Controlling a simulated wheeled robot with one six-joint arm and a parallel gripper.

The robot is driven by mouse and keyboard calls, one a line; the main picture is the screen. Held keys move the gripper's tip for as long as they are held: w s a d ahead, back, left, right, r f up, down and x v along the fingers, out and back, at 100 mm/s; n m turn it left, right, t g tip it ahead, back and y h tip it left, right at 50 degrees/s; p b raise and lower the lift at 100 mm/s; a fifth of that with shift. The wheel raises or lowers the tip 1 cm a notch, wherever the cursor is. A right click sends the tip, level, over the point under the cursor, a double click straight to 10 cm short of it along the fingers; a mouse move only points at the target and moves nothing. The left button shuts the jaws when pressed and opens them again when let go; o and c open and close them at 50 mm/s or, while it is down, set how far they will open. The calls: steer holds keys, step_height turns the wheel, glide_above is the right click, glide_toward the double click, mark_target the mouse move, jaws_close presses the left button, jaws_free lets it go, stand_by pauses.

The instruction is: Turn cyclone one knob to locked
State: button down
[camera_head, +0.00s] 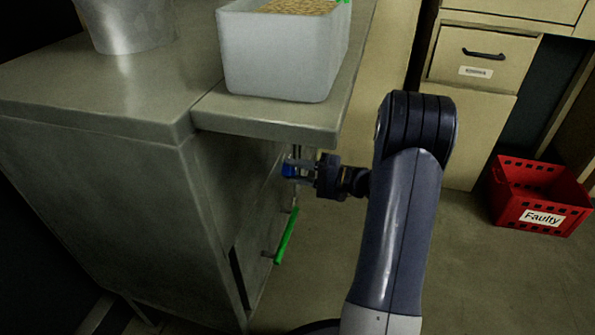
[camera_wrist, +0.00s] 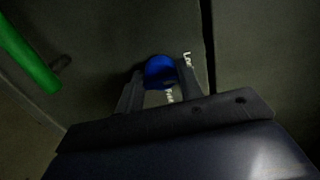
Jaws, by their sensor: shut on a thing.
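A small blue knob (camera_head: 288,170) is on the side face of the grey cabinet (camera_head: 225,190), under the overhanging top. It also shows in the wrist view (camera_wrist: 160,72), with white lettering beside it that I can only partly read. My gripper (camera_head: 296,171) reaches in from the right and is shut on the blue knob. In the wrist view the two fingers (camera_wrist: 158,92) lie on either side of it. The knob's exact angle is hard to tell, as the fingers cover part of it.
A green handle (camera_head: 286,237) sticks out from the cabinet below the knob. A white bin of grain (camera_head: 275,55) and a metal bucket (camera_head: 130,22) stand on top. A red crate labelled "Faulty" (camera_head: 540,195) is on the floor at right, near drawers (camera_head: 483,55). Floor beside the cabinet is clear.

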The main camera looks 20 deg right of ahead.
stand_by(0.5)
steer(key=c, duration=1)
jaws_free()
steer(key=shift+o, duration=0.2)
steer(key=p+v, duration=0.3)
steer(key=v, duration=0.7)
steer(key=shift+s+d, duration=0.25)
steer(key=b+x, duration=0.3)
steer(key=x, duration=0.8)
steer(key=shift+f, duration=0.1)
steer(key=shift+d, duration=0.1)
